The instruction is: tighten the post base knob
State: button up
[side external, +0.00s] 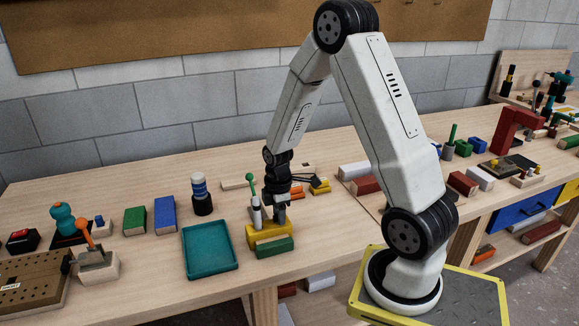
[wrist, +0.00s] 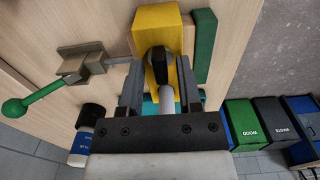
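A yellow block (side external: 262,239) stands on the bench; it also shows at the top of the wrist view (wrist: 160,18). A black knob (wrist: 154,58) with a pale grey rod (wrist: 166,97) below it lies against the block, between my fingers in the picture. My gripper (side external: 280,219) is just above the block and pointing down. In the wrist view my gripper (wrist: 158,66) is open, with a finger on each side of the knob. I cannot tell whether either finger touches it. The knob is hidden in the side view.
A metal clamp (wrist: 85,62) with a green-ended lever (wrist: 15,107) stands close beside my gripper. A green bar (side external: 275,247) lies along the block's front. A teal tray (side external: 210,250) and a dark bottle with blue bands (side external: 201,193) are to the left.

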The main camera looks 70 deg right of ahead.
grip_shut()
jog(key=shift+m, duration=0.3)
jog(key=m, duration=1.3)
dwell(0.4)
jog(key=shift+o, duration=1.3)
grip_release()
jog(key=shift+r, duration=0.2)
